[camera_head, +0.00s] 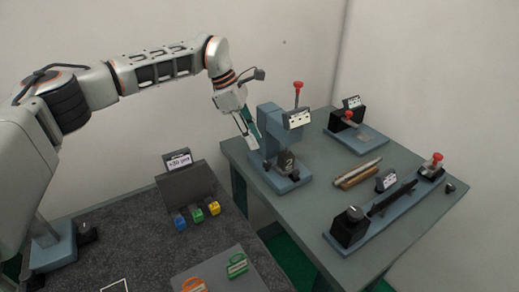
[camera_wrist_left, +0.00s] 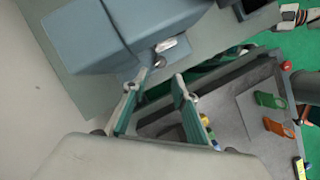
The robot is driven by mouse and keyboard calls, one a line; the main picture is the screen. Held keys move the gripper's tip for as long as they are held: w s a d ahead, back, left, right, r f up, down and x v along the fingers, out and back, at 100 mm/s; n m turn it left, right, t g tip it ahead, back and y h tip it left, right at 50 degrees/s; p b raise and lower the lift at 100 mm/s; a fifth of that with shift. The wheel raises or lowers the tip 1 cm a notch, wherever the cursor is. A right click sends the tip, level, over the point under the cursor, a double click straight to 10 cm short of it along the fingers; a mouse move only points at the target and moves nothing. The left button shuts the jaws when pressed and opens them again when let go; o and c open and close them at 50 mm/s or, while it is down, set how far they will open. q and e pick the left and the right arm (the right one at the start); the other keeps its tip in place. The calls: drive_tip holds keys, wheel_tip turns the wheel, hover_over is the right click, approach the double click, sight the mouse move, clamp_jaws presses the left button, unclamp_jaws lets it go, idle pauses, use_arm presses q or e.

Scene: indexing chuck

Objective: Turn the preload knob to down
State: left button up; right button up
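My left gripper (camera_head: 248,132) reaches in from the left beside the blue press-like fixture (camera_head: 271,135) on the green-grey table. In the left wrist view its two teal fingers (camera_wrist_left: 162,78) are apart with nothing between them. A small silver part (camera_wrist_left: 172,44) on the fixture's blue-grey body (camera_wrist_left: 98,35) lies just beyond the fingertips; I see no clear contact. The fixture carries a red-topped lever (camera_head: 298,88), a white label plate (camera_head: 298,118) and a dark round part (camera_head: 286,161) low down. I cannot tell which part is the preload knob. My right gripper is not in view.
A long blue base (camera_head: 392,222) with a black knob block (camera_head: 350,226) stands at the table's front. Rods (camera_head: 357,173) lie mid-table. Another red-knobbed fixture (camera_head: 355,128) stands behind. The dark bench (camera_head: 130,240) holds small coloured blocks (camera_head: 197,215).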

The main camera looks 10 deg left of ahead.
use_arm(q)
drive_tip(key=shift+v, duration=1.45)
drive_tip(key=shift+s, duration=0.1)
drive_tip(key=n+t+y+b, duration=0.35)
drive_tip(key=n+b, duration=0.25)
drive_tip(key=n, duration=0.7)
approach(267, 163)
drive_tip(key=shift+n, duration=0.3)
drive_tip(key=shift+x, duration=4.1)
drive_tip(key=shift+s, duration=0.1)
clamp_jaws()
